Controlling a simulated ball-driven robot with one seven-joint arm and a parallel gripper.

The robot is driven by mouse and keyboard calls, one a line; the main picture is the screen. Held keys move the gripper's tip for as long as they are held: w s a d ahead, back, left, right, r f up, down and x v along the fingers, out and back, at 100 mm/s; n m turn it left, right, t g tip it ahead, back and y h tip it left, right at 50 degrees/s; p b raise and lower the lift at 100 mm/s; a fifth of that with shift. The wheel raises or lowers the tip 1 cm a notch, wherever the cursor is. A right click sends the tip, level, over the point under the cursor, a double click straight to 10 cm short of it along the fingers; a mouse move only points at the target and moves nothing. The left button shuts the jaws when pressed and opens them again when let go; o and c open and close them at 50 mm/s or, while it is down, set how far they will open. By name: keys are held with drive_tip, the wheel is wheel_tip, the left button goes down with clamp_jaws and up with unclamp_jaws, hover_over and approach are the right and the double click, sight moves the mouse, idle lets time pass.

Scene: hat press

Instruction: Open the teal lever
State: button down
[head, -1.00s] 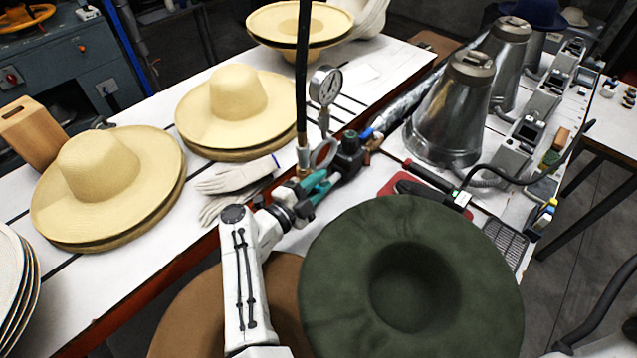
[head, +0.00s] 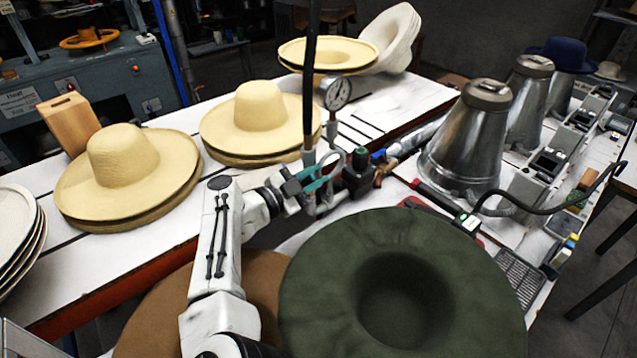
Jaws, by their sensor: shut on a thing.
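The teal lever (head: 317,184) sits on the pipe fitting below the round pressure gauge (head: 337,94), near the middle of the head view. My gripper (head: 298,190) reaches it from the left and is shut on the lever. The dark fingers cover part of the lever, so its full length and exact angle are hard to tell. A dark valve body with a green top (head: 359,170) stands just right of the lever.
A dark green felt hat (head: 465,275) fills the near right, close to my arm. A brown brim (head: 150,320) lies beneath my arm. Straw hats (head: 258,108) stand on the white table behind. Metal cones (head: 465,140) stand to the right.

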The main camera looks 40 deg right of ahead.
drive_tip(key=shift+a, duration=0.15)
drive_tip(key=c, duration=1.2)
unclamp_jaws()
drive_tip(key=shift+o, duration=0.7)
drive_tip(key=shift+r, duration=0.1)
